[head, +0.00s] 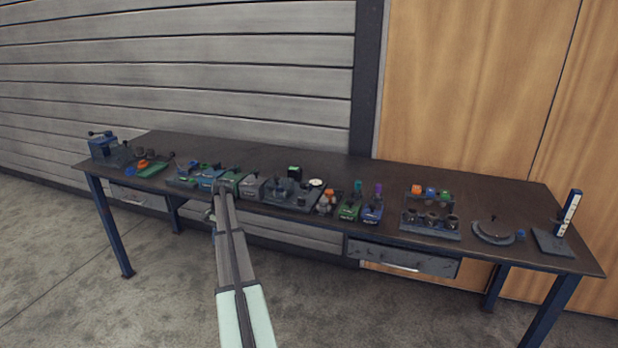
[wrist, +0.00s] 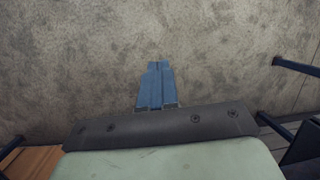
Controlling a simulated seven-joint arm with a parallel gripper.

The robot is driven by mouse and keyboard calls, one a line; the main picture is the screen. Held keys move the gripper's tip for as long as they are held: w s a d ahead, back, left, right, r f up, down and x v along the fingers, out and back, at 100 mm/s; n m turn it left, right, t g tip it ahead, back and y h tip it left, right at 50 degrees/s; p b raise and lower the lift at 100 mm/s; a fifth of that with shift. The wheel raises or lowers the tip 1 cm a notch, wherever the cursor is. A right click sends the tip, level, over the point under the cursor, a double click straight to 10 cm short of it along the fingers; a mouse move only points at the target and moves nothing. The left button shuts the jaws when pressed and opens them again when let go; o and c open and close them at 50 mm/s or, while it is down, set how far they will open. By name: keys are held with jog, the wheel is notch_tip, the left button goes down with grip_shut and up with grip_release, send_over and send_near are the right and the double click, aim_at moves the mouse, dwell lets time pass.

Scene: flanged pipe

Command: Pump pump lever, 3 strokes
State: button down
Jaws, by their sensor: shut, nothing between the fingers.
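My gripper (wrist: 157,68) shows in the wrist view as two blue fingers pressed together, with nothing between them. Bare floor lies behind the fingertips in that view. In the head view my arm reaches up from the bottom centre towards the table's front edge; I cannot make out the fingers there. I cannot tell for sure which device is the pump lever. An upright blue and white bar (head: 570,213) stands on a dark plate (head: 552,243) at the table's right end. A blue device with a dark handle (head: 103,147) stands at the left end. My gripper touches neither.
A long dark table (head: 330,172) stands against the wall. Several small devices crowd its middle, including a green block (head: 350,207) and a blue block (head: 372,211). The floor (head: 120,310) in front is clear.

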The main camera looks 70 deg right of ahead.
jog(key=s+d+r+m, duration=0.1)
jog(key=s+d+r, duration=0.3)
jog(key=d+r, duration=0.3)
jog(key=s+d+r+m+t+h, duration=0.1)
jog(key=s+d+r, duration=0.3)
jog(key=d+r, duration=0.3)
jog(key=s+d+r+m, duration=0.1)
jog(key=s+d+r, duration=0.4)
jog(key=d+r, duration=0.3)
jog(key=shift+r+m+t, duration=0.4)
jog(key=shift+r, duration=0.2)
jog(key=s+d+r+m, duration=0.1)
jog(key=s+d+r, duration=0.2)
jog(key=s, duration=0.6)
jog(key=s+d+r+m+h, duration=0.1)
jog(key=s+d+r, duration=0.2)
jog(key=s+d, duration=0.3)
jog(key=s, duration=0.4)
jog(key=shift+s+d+t, duration=0.2)
jog(key=shift+s+t, duration=0.05)
jog(key=shift+t, duration=0.15)
send_near(305, 185)
jog(key=d+f, duration=0.4)
jog(key=shift+w+a+f, duration=0.75)
jog(key=shift+w+a, duration=0.2)
jog(key=shift+a, duration=0.1)
jog(key=shift+w+a+f, duration=0.25)
jog(key=shift+a+f, duration=0.05)
